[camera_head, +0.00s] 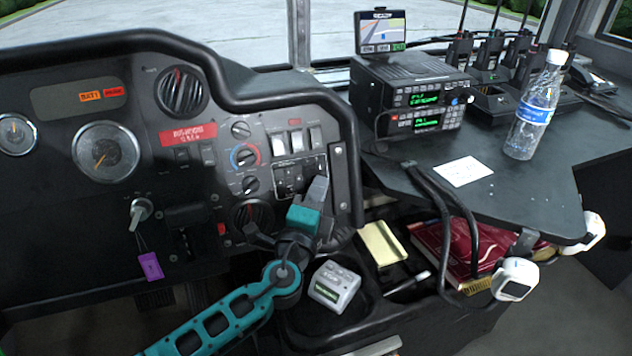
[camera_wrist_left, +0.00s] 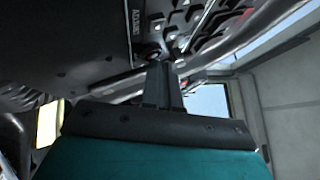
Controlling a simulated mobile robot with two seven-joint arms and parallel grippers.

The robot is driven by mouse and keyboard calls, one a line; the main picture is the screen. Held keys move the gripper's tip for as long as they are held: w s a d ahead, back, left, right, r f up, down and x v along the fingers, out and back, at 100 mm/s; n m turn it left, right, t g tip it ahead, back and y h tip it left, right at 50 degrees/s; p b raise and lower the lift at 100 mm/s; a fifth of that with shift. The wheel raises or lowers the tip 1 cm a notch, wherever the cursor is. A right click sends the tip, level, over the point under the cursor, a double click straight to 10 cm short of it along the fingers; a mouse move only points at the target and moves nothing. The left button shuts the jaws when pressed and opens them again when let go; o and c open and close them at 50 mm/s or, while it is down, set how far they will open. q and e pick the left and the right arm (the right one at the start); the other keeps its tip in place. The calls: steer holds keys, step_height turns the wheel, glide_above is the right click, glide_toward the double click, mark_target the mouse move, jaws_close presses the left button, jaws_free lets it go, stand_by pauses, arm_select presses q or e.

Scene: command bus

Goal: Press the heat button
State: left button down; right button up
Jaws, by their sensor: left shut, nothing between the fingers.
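The dashboard control panel (camera_head: 262,132) carries rocker switches (camera_head: 297,141), a lower block of dark buttons (camera_head: 290,178) and several round knobs. I cannot read which one is the heat button; the labels are too small and my gripper covers part of the panel's lower right. My left gripper (camera_head: 319,190) is shut and empty, pointing up in front of the panel beside the dark button block. In the left wrist view its closed fingers (camera_wrist_left: 161,82) point towards dark buttons (camera_wrist_left: 178,22). I cannot tell whether they touch. My right gripper is in neither view.
A radio stack (camera_head: 410,95) with a navigation screen (camera_head: 381,32), a water bottle (camera_head: 533,105) and a white paper (camera_head: 463,171) are on the right-hand counter (camera_head: 545,195). A grey device (camera_head: 335,287) lies below my gripper. A red book (camera_head: 450,245) lies under the counter.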

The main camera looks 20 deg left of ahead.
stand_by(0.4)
arm_select(q)
steer(key=shift+s+d+r, duration=0.15)
steer(key=shift+s+d, duration=0.1)
steer(key=shift+s, duration=0.15)
steer(key=s+d+r+p, duration=0.1)
steer(key=s+d+r, duration=0.1)
steer(key=s+d, duration=0.1)
steer(key=shift+s+p, duration=0.4)
steer(key=shift+s, duration=0.45)
steer(key=shift+d, duration=0.1)
